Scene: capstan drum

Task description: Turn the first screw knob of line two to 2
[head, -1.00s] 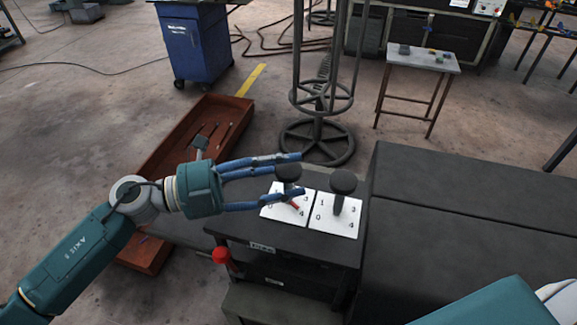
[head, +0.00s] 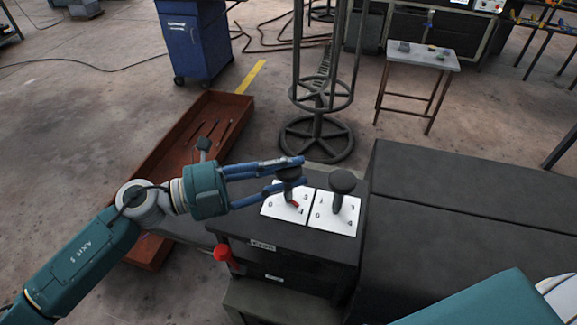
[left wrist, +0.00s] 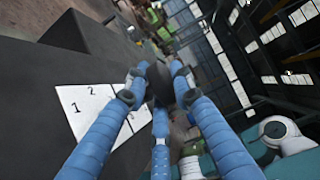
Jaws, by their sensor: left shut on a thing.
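Two dark screw knobs stand on a black console, each over a white number card. The left knob (head: 288,175) is held between the blue fingers of my left gripper (head: 302,171), which is shut on it from the left. Its card (head: 272,207) is partly covered; a red pointer (head: 295,204) shows at the knob's foot on the right, toward the lower right. In the left wrist view the knob (left wrist: 158,82) is dark between the fingertips, and 1 and 2 show on the card (left wrist: 84,103). The right knob (head: 343,181) stands free on its card (head: 326,222). My right gripper is out of view.
A red-knobbed lever (head: 222,253) sticks out at the console's front left. A large dark box (head: 460,215) stands to the right. Behind are a column with handwheels (head: 316,137), a rust-red tray (head: 172,150) and a small table (head: 424,55).

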